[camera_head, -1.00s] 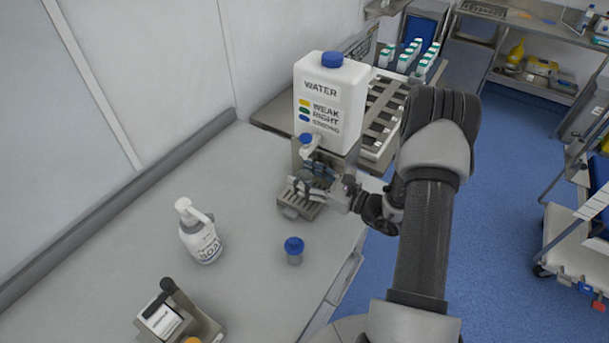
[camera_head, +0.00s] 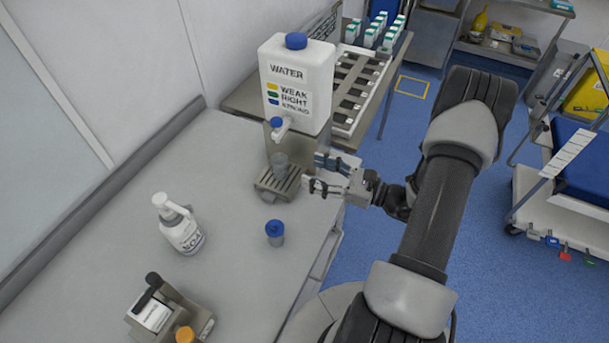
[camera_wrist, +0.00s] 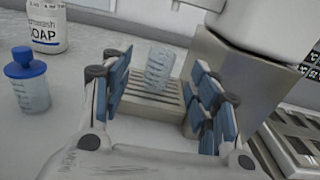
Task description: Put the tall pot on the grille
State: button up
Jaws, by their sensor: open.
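The tall pot, a clear open cup (camera_head: 280,163), stands upright on the slatted grille (camera_head: 266,191) under the water dispenser's tap. In the wrist view the pot (camera_wrist: 159,66) rests towards the back of the slats, and the grille's front (camera_wrist: 150,108) is bare. My gripper (camera_head: 317,174) is open and empty, to the right of the pot and grille. In the wrist view its blue-padded fingers are spread wide, with the pot ahead between them and not touched.
The white water tank (camera_head: 297,85) with its blue-capped tap stands above and behind the grille. A blue-lidded pot (camera_head: 275,233), a soap bottle (camera_head: 180,224) and a metal holder (camera_head: 170,310) stand on the counter. The counter's left part is clear.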

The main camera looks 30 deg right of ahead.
jog(key=s+a+r+n+g, duration=0.4)
jog(key=a+r+n+g, duration=0.25)
jog(key=a+n, duration=0.2)
jog(key=s+a+r+n+g, duration=0.55)
jog(key=a+n+g, duration=0.2)
jog(key=a, duration=0.25)
jog(key=s+d+r+n+t+h, duration=0.1)
jog(key=s+r+n+t+h, duration=0.3)
jog(key=s+r+n+h, duration=0.4)
jog(key=s+n+h, duration=0.1)
jog(key=n+h, duration=0.1)
jog(key=n, duration=0.2)
jog(key=shift+s+d+r+n, duration=0.2)
jog(key=shift+d+n, duration=0.2)
